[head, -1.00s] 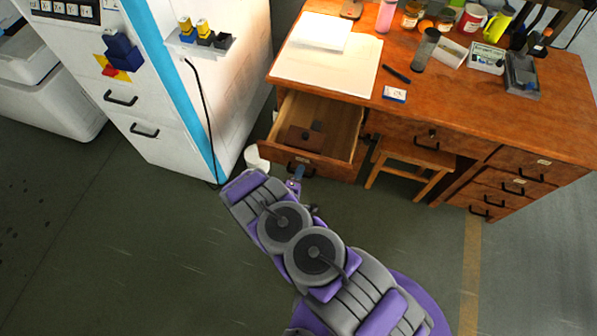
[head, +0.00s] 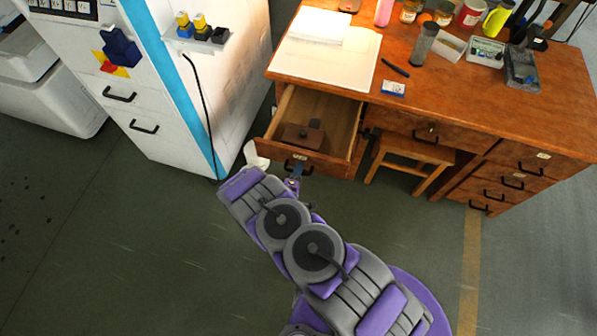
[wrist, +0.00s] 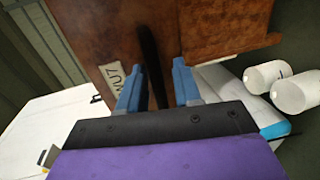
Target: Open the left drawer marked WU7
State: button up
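The left drawer (head: 330,163) of the wooden desk is pulled well out, and its inside shows from above. A brown block-like object (head: 302,135) lies in it. In the wrist view the WU7 label (wrist: 122,75) is on the brown drawer front (wrist: 100,40), left of the dark handle (wrist: 150,55). The handle also shows in the head view (head: 301,168). My gripper (wrist: 157,80) has its blue fingers apart, one on each side of the handle, with a gap visible at the right finger. In the head view my gripper (head: 296,178) is at the drawer front, partly hidden by my arm.
A white cabinet (head: 165,90) with a blue edge stands to the left. A white object (head: 254,155) is by the drawer's left corner; two white cylinders (wrist: 268,76) (wrist: 297,92) show in the wrist view. A wooden stool (head: 412,155) is under the desk. Floor in front is clear.

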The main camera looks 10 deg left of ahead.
jog(key=shift+a, duration=0.1)
jog(key=shift+s+a, duration=0.1)
jog(key=shift+s, duration=0.1)
jog(key=p+v, duration=0.3)
jog(key=v, duration=1.4)
